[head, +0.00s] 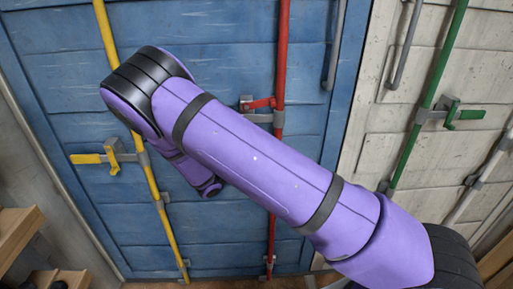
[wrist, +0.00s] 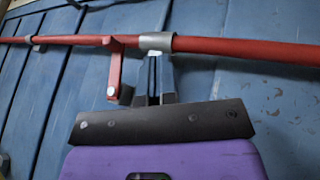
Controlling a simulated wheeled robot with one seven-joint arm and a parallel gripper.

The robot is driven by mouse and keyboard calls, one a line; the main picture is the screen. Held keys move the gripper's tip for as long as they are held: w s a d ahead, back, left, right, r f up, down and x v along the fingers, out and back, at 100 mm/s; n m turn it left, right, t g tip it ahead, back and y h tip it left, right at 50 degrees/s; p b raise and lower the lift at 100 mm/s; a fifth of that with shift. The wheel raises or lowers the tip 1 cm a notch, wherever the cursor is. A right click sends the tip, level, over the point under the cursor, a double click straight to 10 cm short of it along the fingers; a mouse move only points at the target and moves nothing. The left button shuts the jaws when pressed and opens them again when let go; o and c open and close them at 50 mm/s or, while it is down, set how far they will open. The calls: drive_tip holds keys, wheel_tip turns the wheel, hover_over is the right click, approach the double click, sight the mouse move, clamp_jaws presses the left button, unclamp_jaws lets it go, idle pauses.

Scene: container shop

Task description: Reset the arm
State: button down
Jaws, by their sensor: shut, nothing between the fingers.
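My purple arm reaches across the head view from the lower right, bends at the upper left and folds back down behind itself. My gripper (wrist: 155,75) shows in the wrist view, its dark fingers together with nothing between them. The fingertips point at the blue door (wrist: 225,85), close to the red bar (wrist: 250,50) and its grey clamp. I cannot tell whether they touch. A red handle (wrist: 115,70) hangs from the bar just left of the fingers. In the head view my arm hides the fingers.
The blue container doors (head: 215,40) carry a yellow bar (head: 160,205) with a yellow handle (head: 90,158) and a red bar (head: 281,60). A white container (head: 385,130) with a green bar (head: 430,95) stands at right. Wooden steps (head: 18,235) are at lower left.

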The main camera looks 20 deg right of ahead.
drive_tip(key=s+d+r+m+g+y, duration=0.3)
drive_tip(key=s+d+r+g+y, duration=0.45)
drive_tip(key=s+r+y, duration=0.65)
drive_tip(key=s+a+r+n+t+y, duration=0.2)
drive_tip(key=s+r+t+y, duration=0.6)
drive_tip(key=s, duration=0.9)
wheel_tip(320, 180, up, 4)
drive_tip(key=shift+f+t, duration=0.1)
drive_tip(key=shift+t, duration=1.15)
drive_tip(key=c, duration=1.8)
unclamp_jaws()
drive_tip(key=shift+c, duration=0.2)
